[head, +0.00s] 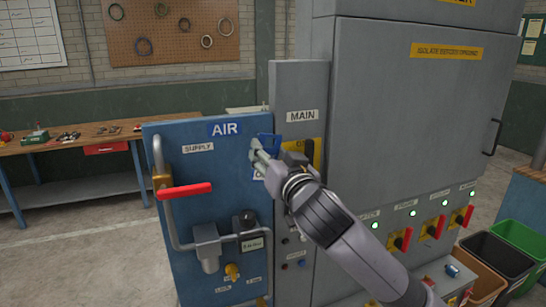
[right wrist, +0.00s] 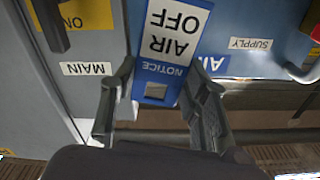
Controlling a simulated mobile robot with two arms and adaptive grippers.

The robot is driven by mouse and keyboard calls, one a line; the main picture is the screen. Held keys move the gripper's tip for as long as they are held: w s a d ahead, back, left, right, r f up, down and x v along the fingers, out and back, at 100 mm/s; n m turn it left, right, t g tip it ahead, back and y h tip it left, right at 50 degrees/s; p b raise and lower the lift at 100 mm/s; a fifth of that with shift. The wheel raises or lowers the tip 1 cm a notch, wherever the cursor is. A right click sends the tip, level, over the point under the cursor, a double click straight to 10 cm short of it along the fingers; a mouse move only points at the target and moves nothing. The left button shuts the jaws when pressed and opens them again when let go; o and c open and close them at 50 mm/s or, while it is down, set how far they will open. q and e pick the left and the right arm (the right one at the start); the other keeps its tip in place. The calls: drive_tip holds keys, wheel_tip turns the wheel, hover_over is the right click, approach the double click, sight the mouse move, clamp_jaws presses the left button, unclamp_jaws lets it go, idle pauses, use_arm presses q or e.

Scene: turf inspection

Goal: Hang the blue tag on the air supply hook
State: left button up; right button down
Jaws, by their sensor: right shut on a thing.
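The blue tag (head: 268,142) is held in my right gripper (head: 257,157), in front of the upper right part of the blue AIR panel (head: 170,135). In the right wrist view the tag (right wrist: 172,72) shows upside down, with a white field reading "AIR OFF", a "NOTICE" line and a pale square near its end. The fingers of my right gripper (right wrist: 158,100) lie on either side of it. I cannot make out the air supply hook; the gripper and tag cover part of the panel. I cannot tell whether the tag touches the panel. My left gripper is not in view.
A red-handled lever (head: 186,191) and grey pipework stand out from the panel's left side. The grey MAIN cabinet (head: 300,85) adjoins on the right. Red-handled switches (head: 436,227) and open bins (head: 497,258) are further right. A workbench (head: 80,142) stands behind on the left.

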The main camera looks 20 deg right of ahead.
drive_tip(key=w+f, duration=0.1)
drive_tip(key=w, duration=0.6)
drive_tip(key=shift+w+a+b, duration=0.15)
drive_tip(key=shift+w+b, duration=0.05)
drive_tip(key=shift+b, duration=0.2)
idle(0.3)
drive_tip(key=shift+f, duration=0.1)
idle(0.5)
drive_tip(key=c, duration=0.8)
unclamp_jaws()
drive_tip(key=shift+c, duration=0.2)
